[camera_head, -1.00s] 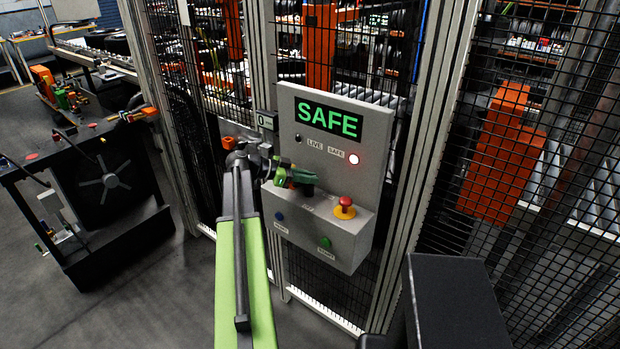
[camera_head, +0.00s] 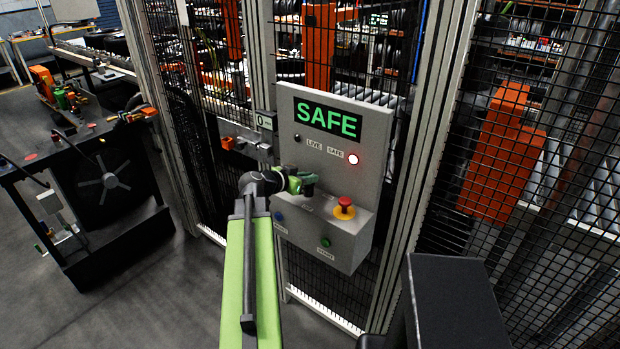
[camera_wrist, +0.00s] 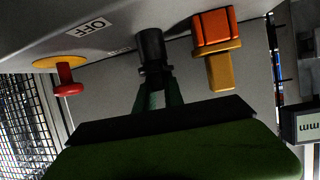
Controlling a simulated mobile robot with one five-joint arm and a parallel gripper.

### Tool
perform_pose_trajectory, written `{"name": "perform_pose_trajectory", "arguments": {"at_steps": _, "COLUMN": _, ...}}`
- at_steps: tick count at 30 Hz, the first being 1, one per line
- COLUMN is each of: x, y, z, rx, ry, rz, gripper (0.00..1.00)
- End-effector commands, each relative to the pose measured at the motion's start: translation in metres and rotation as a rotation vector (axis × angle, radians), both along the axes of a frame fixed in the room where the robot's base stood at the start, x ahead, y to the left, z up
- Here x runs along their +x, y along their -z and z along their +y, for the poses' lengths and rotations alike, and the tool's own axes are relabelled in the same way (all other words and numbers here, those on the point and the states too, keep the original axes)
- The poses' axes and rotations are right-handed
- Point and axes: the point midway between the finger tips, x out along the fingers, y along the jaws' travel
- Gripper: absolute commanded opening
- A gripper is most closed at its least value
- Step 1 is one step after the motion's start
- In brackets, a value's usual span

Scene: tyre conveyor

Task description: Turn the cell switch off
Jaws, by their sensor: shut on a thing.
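A grey control panel (camera_head: 375,130) on the fence carries a green SAFE display (camera_head: 328,118). The lamp by the SAFE label (camera_head: 353,159) is lit. My gripper (camera_head: 306,182) is at the sloped lower part of the panel. In the wrist view my gripper (camera_wrist: 156,78) is shut on a black knob (camera_wrist: 151,47), which seems to be the cell switch. An OFF label (camera_wrist: 92,25) is beside the knob. In the head view my gripper hides the knob, so its exact turn is not clear.
A red emergency stop on a yellow base (camera_head: 343,208) is close right of my gripper. An orange block with a yellow tab (camera_wrist: 213,45) is close on the knob's other side. A green button (camera_head: 325,242) is below. Wire fence surrounds the panel.

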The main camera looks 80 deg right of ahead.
Motion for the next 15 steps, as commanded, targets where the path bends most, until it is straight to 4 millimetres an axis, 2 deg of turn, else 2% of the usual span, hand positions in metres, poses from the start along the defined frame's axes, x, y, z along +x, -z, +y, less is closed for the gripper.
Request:
{"name": "perform_pose_trajectory", "arguments": {"at_steps": 1, "x": -0.0023, "y": 0.0018, "z": 0.0044, "rx": 0.005, "ry": -0.017, "rz": -0.004, "gripper": 0.00}}
{"name": "perform_pose_trajectory", "arguments": {"at_steps": 15, "x": -0.0019, "y": 0.0023, "z": 0.0024, "rx": 0.006, "ry": -0.124, "rz": -0.005, "gripper": 0.00}}
